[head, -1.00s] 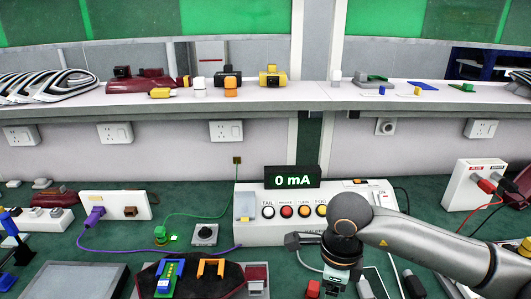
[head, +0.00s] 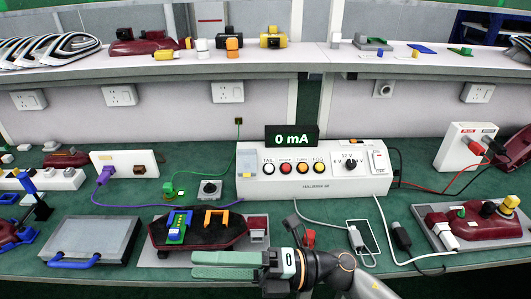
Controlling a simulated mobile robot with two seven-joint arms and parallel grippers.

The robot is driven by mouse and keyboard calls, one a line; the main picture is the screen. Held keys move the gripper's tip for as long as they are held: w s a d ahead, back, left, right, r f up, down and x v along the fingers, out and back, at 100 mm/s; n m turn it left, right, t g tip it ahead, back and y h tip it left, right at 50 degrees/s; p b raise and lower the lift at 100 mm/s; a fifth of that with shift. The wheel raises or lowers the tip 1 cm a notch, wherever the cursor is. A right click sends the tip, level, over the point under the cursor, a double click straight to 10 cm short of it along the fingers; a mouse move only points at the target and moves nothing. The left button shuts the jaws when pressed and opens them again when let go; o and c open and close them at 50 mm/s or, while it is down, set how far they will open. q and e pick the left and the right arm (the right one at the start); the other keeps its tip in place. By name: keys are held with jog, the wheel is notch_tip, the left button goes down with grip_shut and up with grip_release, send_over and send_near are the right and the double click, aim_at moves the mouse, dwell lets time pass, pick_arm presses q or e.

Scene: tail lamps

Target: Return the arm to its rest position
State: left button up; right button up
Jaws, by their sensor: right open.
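My right arm (head: 325,270) comes in from the bottom edge, right of centre. Its gripper (head: 195,266) lies nearly level with its green fingers pointing left. The gripper is open, with nothing seen between the fingers. It is in front of the dark lamp housing (head: 228,234) on a grey fixture, which carries an orange clip (head: 217,213) and a blue and green part (head: 176,227). The fingers cover part of the fixture's front edge. My left gripper is not in view.
A white tester (head: 315,183) with a "0 mA" display (head: 291,135) stands behind. A red lamp on a fixture (head: 465,222) is at right. Cables cross the green bench.

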jog(key=w+d+f+m+t+h+p, duration=0.15)
jog(key=w+d+m+t, duration=0.25)
jog(key=m+t, duration=0.5)
jog(key=w+d+f+m+t+h+b, duration=0.15)
jog(key=w+d+m+t, duration=0.25)
jog(key=m+t, duration=0.45)
jog(key=w+d+f+m+h+p, duration=0.1)
jog(key=d+f+m+h+p, duration=0.1)
jog(key=d+f+m+h, duration=0.65)
jog(key=s+d+f+m+g+h, duration=0.3)
jog(key=s+d+f+m, duration=0.1)
jog(key=f, duration=0.5)
jog(key=s+d+f+m+g+h, duration=0.3)
jog(key=s+d+f+m, duration=0.1)
jog(key=s+f+m, duration=0.3)
notch_tip(320, 180, down, 3)
jog(key=shift+s+r+p, duration=0.1)
jog(key=shift+s+p, duration=0.2)
jog(key=shift+s, duration=0.7)
jog(key=shift+d+h, duration=0.1)
jog(key=shift+h, duration=0.15)
